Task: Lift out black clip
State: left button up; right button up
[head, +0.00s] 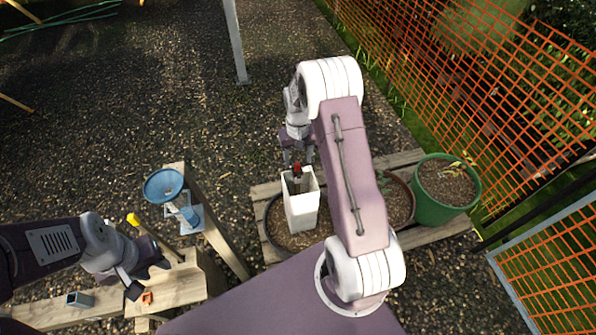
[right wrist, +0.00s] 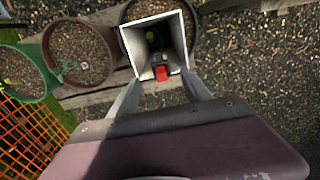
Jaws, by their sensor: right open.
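A tall white square container (head: 301,208) stands upright with its mouth upward; I look down into it in the right wrist view (right wrist: 152,22). A dark piece with a red end (head: 297,180) shows at its mouth; the red end is clear in the right wrist view (right wrist: 162,73). I cannot tell whether this is the black clip. My right gripper (head: 299,157) is open above the mouth, its fingers apart on either side of the red end. My left gripper (head: 143,279) is low over the wooden bench at the left; its jaw opening is unclear.
A green pot (head: 433,214) stands at the right, near orange mesh fencing (head: 500,80). A blue funnel (head: 163,185), a yellow-ended stick and an orange piece (head: 147,298) are by the bench (head: 180,287).

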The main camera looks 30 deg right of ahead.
aim_at(298, 165)
jog(key=shift+a+f, duration=0.15)
jog(key=shift+f, duration=0.45)
notch_tip(298, 165, down, 5)
jog(key=shift+w+r, duration=0.1)
jog(key=shift+r, duration=0.2)
grip_shut()
